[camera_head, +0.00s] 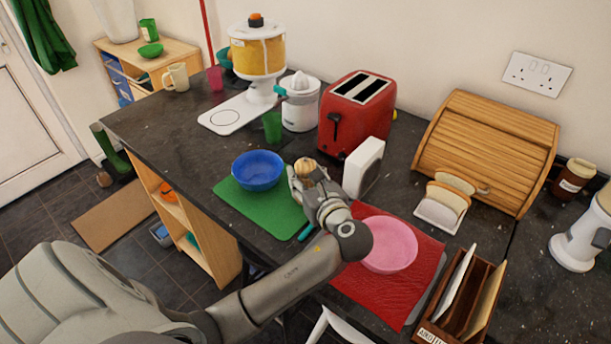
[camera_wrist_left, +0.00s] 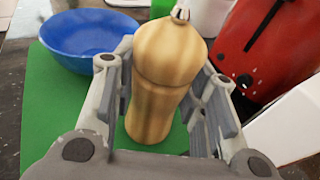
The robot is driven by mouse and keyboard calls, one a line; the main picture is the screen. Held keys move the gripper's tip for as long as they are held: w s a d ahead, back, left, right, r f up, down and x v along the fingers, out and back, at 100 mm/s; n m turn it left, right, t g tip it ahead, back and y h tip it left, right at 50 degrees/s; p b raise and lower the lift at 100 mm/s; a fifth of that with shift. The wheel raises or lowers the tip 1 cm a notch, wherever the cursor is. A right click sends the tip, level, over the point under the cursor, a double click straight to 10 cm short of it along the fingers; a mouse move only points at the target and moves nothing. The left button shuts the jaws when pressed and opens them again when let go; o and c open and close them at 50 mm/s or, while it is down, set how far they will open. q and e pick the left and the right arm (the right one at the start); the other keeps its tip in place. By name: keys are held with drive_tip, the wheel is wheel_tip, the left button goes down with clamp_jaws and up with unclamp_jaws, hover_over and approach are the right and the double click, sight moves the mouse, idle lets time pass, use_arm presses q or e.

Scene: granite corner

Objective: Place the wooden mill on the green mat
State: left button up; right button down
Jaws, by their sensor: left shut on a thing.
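The wooden mill (camera_wrist_left: 158,80) is pale striped wood with a small metal knob on top. It stands upright between the two fingers of my left gripper (camera_wrist_left: 164,110) in the left wrist view. In the head view my left gripper (camera_head: 312,185) is shut on the mill, and only the mill's top (camera_head: 305,166) shows above the fingers. The green mat (camera_head: 238,203) lies on the dark counter, with the mill over or at its right part. I cannot tell whether the mill's base touches the mat. My right gripper is not in view.
A blue bowl (camera_head: 258,170) sits on the mat, left of the mill. A red toaster (camera_head: 357,112) and a white upright block (camera_head: 364,167) stand behind and right. A pink bowl (camera_head: 388,245) is on a red mat (camera_head: 372,291). A green cup (camera_head: 272,126) stands behind the bowl.

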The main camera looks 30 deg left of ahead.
use_arm(q)
drive_tip(key=shift+f, duration=0.1)
drive_tip(key=o, duration=1)
drive_tip(key=shift+o, duration=0.5)
drive_tip(key=shift+d, duration=0.1)
drive_tip(key=v, duration=1.2)
drive_tip(key=shift+b, duration=0.45)
